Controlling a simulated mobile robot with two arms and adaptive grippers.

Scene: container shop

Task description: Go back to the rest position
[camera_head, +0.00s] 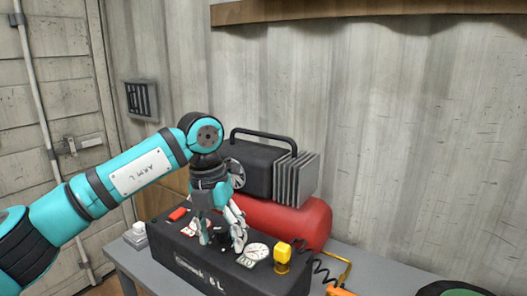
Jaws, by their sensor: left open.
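My left arm comes in from the left and bends down over an air compressor. My left gripper (222,243) is open, with its fingers pointing down just above the compressor's black front panel (205,272). A dark knob shows between the fingertips; I cannot tell whether they touch it. The compressor has a red tank (290,219) and a black motor housing (247,168) with a handle behind the gripper. My right gripper is not in view.
The compressor stands on a grey table (345,262). The panel carries a round gauge (258,251), a yellow part (282,257) and a red switch (178,213). A black coiled hose (325,270) lies at right. A corrugated wall (420,130) closes the back.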

